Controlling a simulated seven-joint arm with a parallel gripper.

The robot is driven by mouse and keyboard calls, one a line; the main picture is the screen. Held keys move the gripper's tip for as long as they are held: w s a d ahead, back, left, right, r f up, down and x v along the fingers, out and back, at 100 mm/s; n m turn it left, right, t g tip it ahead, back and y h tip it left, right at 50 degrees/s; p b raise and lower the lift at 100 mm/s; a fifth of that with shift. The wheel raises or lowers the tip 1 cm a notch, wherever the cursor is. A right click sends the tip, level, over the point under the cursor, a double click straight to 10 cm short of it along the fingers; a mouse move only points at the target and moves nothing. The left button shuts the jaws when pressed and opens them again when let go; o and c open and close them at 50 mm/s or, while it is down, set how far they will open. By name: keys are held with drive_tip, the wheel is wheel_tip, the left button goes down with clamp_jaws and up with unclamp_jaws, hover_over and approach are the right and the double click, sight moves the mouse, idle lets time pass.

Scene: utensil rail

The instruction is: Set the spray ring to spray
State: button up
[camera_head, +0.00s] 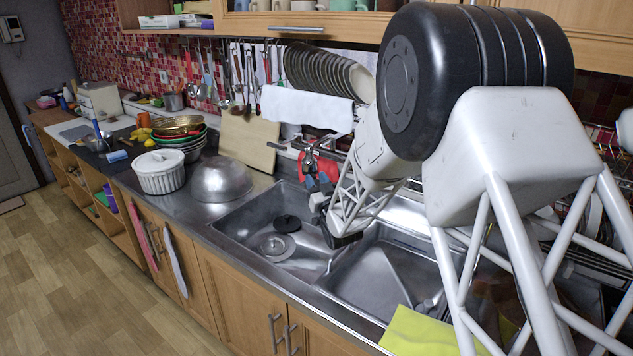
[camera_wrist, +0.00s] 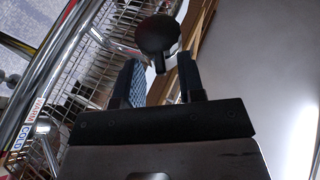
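In the wrist view, a round black head with a short tab (camera_wrist: 158,36) hangs just ahead of my gripper (camera_wrist: 157,66). It looks like the spray head with its ring, but I cannot read a setting on it. Its tab points down between the two dark fingers. The fingers are apart and nothing is clamped; I cannot tell whether either touches the tab. In the head view, my gripper (camera_head: 320,190) is small and partly hidden by my arm, above the sink near the back wall. The spray head cannot be made out clearly there.
A two-basin steel sink (camera_head: 270,222) lies below my gripper. A metal bowl (camera_head: 221,181) and white pot (camera_head: 158,172) stand left of it. A cutting board (camera_head: 248,143) leans behind. A wire rack (camera_wrist: 105,65) and a WARM/COLD label (camera_wrist: 25,122) are close at left in the wrist view.

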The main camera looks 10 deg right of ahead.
drive_tip(key=shift+s, duration=0.1)
drive_tip(key=v, duration=0.7)
drive_tip(key=shift+s+f, duration=0.15)
drive_tip(key=shift+s, duration=0.1)
drive_tip(key=shift+d, duration=0.1)
drive_tip(key=s+d+r+m+g+h, duration=0.25)
drive_tip(key=s+r+g+h, duration=0.25)
drive_tip(key=s+r+g, duration=0.4)
drive_tip(key=s+r+g+h, duration=0.1)
drive_tip(key=s+g, duration=0.9)
drive_tip(key=s, duration=2.6)
wheel_tip(320, 180, up, 2)
drive_tip(key=shift+s+r+m, duration=0.1)
drive_tip(key=shift+s+m, duration=0.25)
drive_tip(key=shift+m, duration=0.1)
